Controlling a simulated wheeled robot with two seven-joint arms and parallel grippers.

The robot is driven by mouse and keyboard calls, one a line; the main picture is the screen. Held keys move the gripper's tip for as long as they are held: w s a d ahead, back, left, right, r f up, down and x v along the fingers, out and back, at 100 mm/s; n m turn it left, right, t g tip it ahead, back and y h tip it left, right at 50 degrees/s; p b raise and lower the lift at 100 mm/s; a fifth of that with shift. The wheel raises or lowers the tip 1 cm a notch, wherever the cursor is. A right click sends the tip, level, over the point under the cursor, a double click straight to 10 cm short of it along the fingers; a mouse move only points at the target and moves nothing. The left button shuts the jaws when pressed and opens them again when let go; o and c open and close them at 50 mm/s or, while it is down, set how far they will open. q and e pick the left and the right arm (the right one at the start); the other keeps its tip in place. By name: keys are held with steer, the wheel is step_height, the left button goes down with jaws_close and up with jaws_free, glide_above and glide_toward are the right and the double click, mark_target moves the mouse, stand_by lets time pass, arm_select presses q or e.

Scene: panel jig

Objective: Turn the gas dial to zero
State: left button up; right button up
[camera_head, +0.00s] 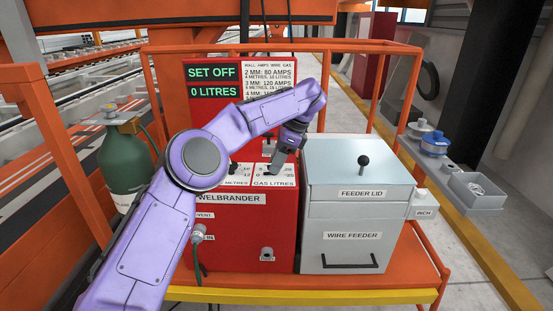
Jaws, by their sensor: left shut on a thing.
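The red welder box, labelled WELBRANDER (231,198), stands on the orange cart. Its gas dial sits on the white scale plate marked GAS LITRES (274,183), and the knob is mostly hidden under my gripper. My left gripper (277,168) reaches down from above and is shut on the gas dial. The green display (213,82) reads SET OFF and 0 LITRES. The dial's own pointer cannot be made out. My right gripper is out of view.
A grey wire feeder (352,238) with a black-knobbed lid stands right of the welder. A green gas bottle (124,165) stands at the left. Orange rails frame the cart. A second dial (234,170) is just left of the gas dial. A small grey bin (474,189) is at the right.

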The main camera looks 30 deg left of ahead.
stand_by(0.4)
arm_select(q)
steer(key=o, duration=1)
steer(key=shift+o, duration=0.2)
steer(key=p+v, duration=0.8)
steer(key=v, duration=0.2)
steer(key=shift+r+p, duration=0.3)
steer(key=shift+d, duration=0.15)
